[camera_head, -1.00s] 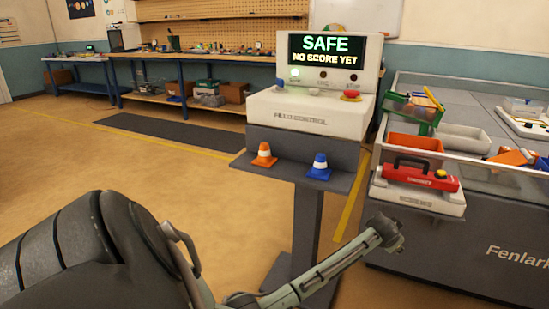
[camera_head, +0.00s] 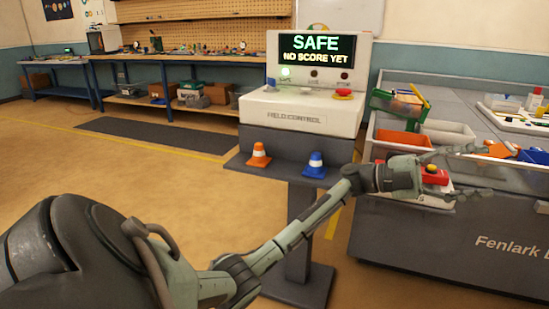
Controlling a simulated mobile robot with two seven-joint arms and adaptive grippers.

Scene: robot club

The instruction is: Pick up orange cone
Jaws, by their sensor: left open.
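The orange cone (camera_head: 258,156) with a white band stands upright on the left part of the dark shelf (camera_head: 276,171) at the front of the field control stand. A blue cone (camera_head: 315,165) with a white band stands upright to its right on the same shelf. My left gripper (camera_head: 478,171) is open and empty, its fingers spread and pointing right. It is well to the right of both cones, in front of the red toolbox, which it partly hides. My right gripper does not show.
The control stand carries a lit screen (camera_head: 317,49) reading SAFE, NO SCORE YET, and a red button (camera_head: 343,93). At right, a grey table (camera_head: 430,240) holds an orange bin (camera_head: 403,139) and the red toolbox (camera_head: 436,175). Open floor (camera_head: 110,180) lies left.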

